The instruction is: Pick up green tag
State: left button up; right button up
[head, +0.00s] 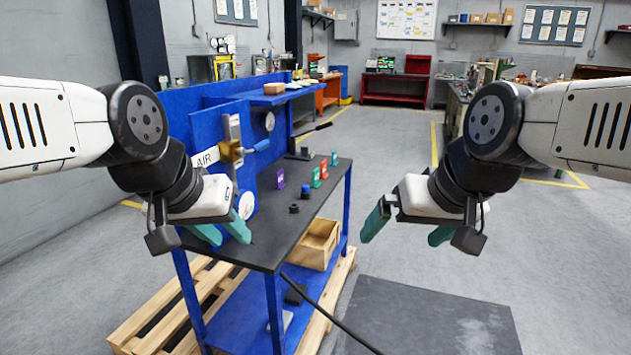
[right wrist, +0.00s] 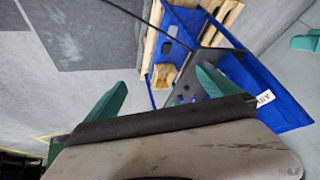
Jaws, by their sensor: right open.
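A green tag (head: 317,178) stands upright on the dark top of the blue workbench (head: 262,240). Beside it stand an orange-red tag (head: 323,169), a purple tag (head: 280,179) and, further back, a teal-green tag (head: 334,158). My left gripper (head: 222,232) has its teal fingers apart, over the bench's near left end, in front of the tags. My right gripper (head: 408,232) is open and empty, right of the bench over the floor.
A wooden crate (head: 316,244) is on the lower shelf.

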aim_at(317, 183)
jog(key=k, duration=0.2)
jog(key=k+u, duration=0.25)
jog(key=u, duration=0.2)
jog(key=k+j+u, duration=0.1)
jog(key=u, duration=0.4)
jog(key=i+l+u, duration=0.25)
jog(key=l+u, duration=0.25)
jog(key=l, duration=0.25)
jog(key=i+l+u, duration=0.25)
jog(key=l, duration=0.15)
jog(key=i+l, duration=0.1)
jog(key=l, duration=0.35)
jog(key=i+l, duration=0.1)
jog(key=l, duration=0.35)
jog(key=i+l, duration=0.1)
jog(key=l, duration=0.35)
jog(key=i+l, duration=0.1)
jog(key=l, duration=0.3)
jog(key=i+l, duration=0.1)
jog(key=l, duration=0.35)
jog(key=i+l, duration=0.1)
jog(key=l, duration=0.35)
